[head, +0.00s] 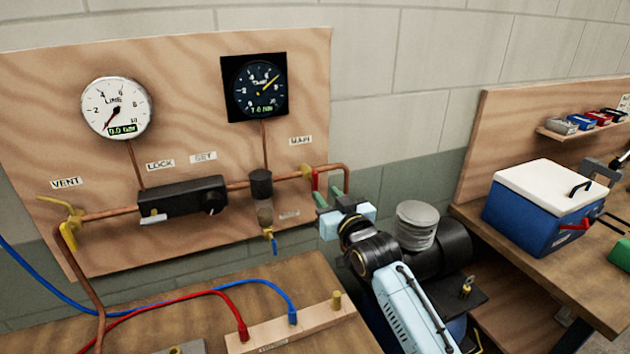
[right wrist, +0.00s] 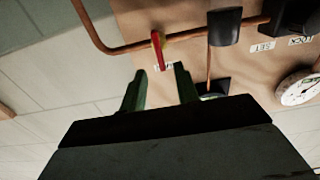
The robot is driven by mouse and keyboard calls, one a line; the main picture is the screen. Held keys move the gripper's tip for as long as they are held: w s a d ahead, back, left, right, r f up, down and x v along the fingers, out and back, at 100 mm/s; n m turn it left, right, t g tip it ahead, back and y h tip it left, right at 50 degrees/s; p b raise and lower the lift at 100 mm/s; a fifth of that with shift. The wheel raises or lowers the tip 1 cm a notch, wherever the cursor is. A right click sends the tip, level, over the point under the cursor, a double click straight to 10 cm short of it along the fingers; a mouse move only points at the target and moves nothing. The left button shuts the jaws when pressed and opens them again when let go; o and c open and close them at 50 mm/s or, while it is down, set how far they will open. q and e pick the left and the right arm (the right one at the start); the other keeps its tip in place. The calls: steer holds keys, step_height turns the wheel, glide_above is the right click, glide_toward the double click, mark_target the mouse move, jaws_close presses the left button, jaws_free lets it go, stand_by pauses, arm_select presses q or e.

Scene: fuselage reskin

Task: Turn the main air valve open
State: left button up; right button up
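The main air valve (head: 306,171) is a brass body on the copper pipe below the MAIN label. Its red lever (head: 316,181) points down, across the horizontal pipe. The lever also shows in the right wrist view (right wrist: 157,48). My right gripper (head: 328,194) is open, with its green fingers beside the lever's lower end. In the right wrist view the fingertips (right wrist: 160,70) are apart and the lever's end appears between them. I cannot tell how deep it sits; no grip shows. My left gripper is not in view.
The white LINE gauge (head: 116,108) reads 0.0. A dark gauge (head: 258,88), black regulator block (head: 183,200) and yellow vent valve (head: 68,222) share the wooden panel (head: 200,100). Blue and red hoses cross the bench below. A blue cooler (head: 535,210) stands at right.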

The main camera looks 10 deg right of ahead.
mark_target(317, 183)
steer(key=shift+w+a, duration=0.25)
steer(key=shift+w, duration=1)
steer(key=shift+w+a, duration=0.25)
steer(key=shift+w, duration=1.05)
steer(key=shift+w+a, duration=0.25)
steer(key=shift+w, duration=1)
jaws_close()
